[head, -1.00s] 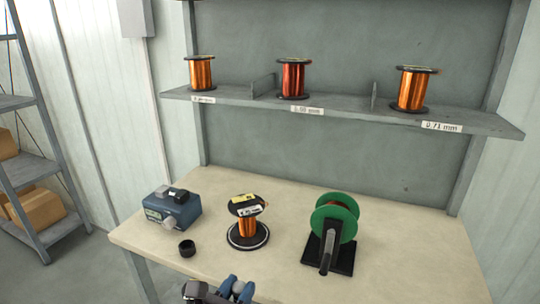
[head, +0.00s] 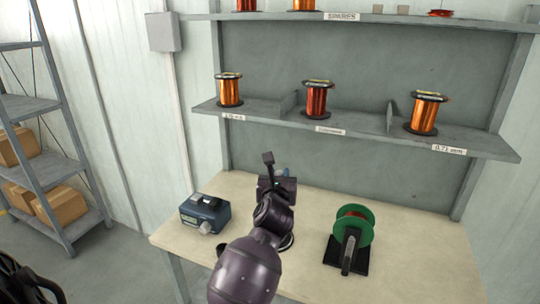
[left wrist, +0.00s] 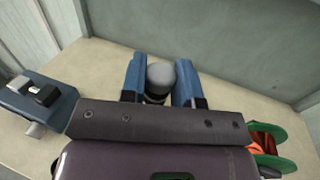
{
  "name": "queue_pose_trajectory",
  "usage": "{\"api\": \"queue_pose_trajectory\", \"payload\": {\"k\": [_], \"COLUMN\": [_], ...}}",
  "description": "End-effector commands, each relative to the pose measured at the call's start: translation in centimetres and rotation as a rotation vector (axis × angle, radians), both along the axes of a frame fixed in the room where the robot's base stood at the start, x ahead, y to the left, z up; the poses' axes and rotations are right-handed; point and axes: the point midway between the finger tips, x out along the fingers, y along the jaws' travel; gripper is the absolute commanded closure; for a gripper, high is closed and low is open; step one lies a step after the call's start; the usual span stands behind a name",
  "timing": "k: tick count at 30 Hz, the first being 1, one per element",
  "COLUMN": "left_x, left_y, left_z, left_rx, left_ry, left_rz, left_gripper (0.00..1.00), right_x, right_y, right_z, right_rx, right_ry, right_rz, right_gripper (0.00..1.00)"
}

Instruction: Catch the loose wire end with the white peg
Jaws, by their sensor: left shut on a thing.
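In the left wrist view my left gripper (left wrist: 158,88) has blue fingers shut on a grey, round-topped piece (left wrist: 160,76) with a dark lower part. I cannot tell whether this is the white peg. In the head view my left gripper (head: 277,187) is over the back of the table, its fingertips hidden. My arm hides most of the copper wire spool; a bit of its black base (head: 289,243) shows. No loose wire end can be made out. My right gripper is not in view.
A blue-grey box with a knob (head: 205,213) is left on the table (head: 400,265). A green-flanged reel (head: 354,226) on a black stand is right of my arm. A shelf (head: 360,133) with several copper spools crosses the back wall. The right of the table is clear.

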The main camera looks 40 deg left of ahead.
Motion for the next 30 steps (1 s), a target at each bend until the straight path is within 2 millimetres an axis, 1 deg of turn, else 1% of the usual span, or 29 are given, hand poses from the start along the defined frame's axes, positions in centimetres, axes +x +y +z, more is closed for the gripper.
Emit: {"api": "queue_pose_trajectory", "payload": {"k": [1, 3, 7, 11, 17, 24, 30], "left_x": [0.5, 1.0, 1.4, 1.4, 1.4, 1.5, 1.4], "left_y": [0.6, 1.2, 1.9, 2.0, 1.9, 1.9, 1.9], "left_z": [1.3, 1.6, 1.5, 1.0, -0.3, -2.9, -5.3], "left_rx": [-0.005, -0.003, 0.0, 0.002, 0.002, 0.002, 0.002], "left_ry": [-0.004, -0.002, 0.002, 0.003, 0.005, 0.007, 0.009], "left_rz": [0.021, 0.043, 0.063, 0.066, 0.065, 0.065, 0.065], "left_gripper": [0.9, 0.9, 0.9, 0.9, 0.9, 0.9, 0.9], "right_x": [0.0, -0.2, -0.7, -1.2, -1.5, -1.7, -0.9], "right_y": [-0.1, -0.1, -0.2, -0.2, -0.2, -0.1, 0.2], "right_z": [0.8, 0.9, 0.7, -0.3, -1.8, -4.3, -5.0], "right_rx": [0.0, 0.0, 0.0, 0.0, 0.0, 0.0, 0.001], "right_ry": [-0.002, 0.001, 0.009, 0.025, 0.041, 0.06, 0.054], "right_rz": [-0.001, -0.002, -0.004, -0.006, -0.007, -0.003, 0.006], "right_gripper": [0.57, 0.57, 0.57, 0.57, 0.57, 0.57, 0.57]}}
